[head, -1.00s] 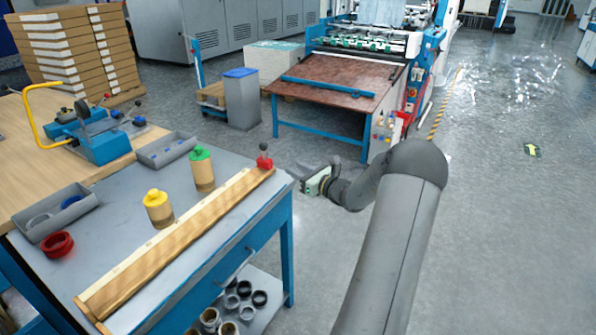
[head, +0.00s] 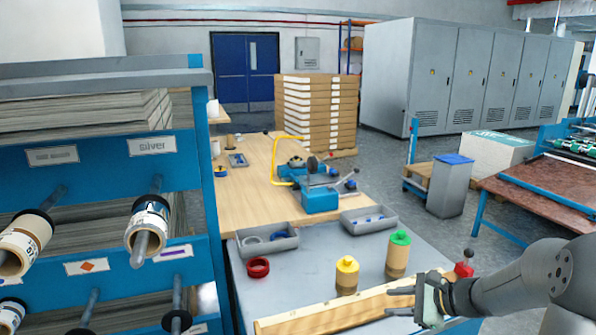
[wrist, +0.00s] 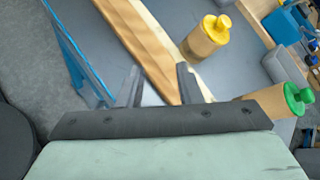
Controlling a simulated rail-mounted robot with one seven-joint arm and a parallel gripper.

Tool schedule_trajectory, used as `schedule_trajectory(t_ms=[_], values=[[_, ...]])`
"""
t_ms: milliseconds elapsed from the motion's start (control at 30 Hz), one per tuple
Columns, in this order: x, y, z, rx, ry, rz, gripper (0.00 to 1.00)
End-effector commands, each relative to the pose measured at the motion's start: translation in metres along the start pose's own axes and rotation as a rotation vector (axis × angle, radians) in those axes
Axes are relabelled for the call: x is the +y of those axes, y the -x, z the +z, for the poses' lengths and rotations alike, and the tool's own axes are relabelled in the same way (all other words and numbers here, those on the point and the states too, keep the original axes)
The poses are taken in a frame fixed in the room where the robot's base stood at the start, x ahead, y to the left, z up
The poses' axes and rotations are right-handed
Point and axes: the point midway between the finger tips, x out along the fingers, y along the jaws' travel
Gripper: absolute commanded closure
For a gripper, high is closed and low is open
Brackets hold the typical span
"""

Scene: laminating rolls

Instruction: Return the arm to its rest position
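My gripper (head: 393,301) is at the lower right of the head view, its fingers pointing left across the front of the wooden rail on the bench. In the wrist view the two dark fingers (wrist: 158,82) are apart with nothing held between them. My arm reaches in from the right edge of the head view. Beyond the fingers in the wrist view lies the wooden rail (wrist: 150,40) at the bench edge. I cannot tell the exact gap between gripper and rail.
A blue rack (head: 100,160) with rolls on pegs fills the left.

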Motion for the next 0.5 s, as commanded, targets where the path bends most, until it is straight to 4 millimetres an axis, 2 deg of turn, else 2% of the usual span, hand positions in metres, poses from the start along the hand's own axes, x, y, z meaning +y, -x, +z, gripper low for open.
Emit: schedule_trajectory(t_ms=[33,133,200,333,400,500], values=[[0.024,-0.006,0.037,0.027,0.130,0.118,0.68],[0.083,-0.005,0.087,0.080,0.417,0.366,0.68],[0.125,0.007,0.115,0.112,0.647,0.542,0.68],[0.186,0.043,0.143,0.151,1.041,0.812,0.68],[0.206,0.062,0.148,0.162,1.216,0.919,0.68],[0.224,0.082,0.150,0.173,1.404,1.024,0.68]])
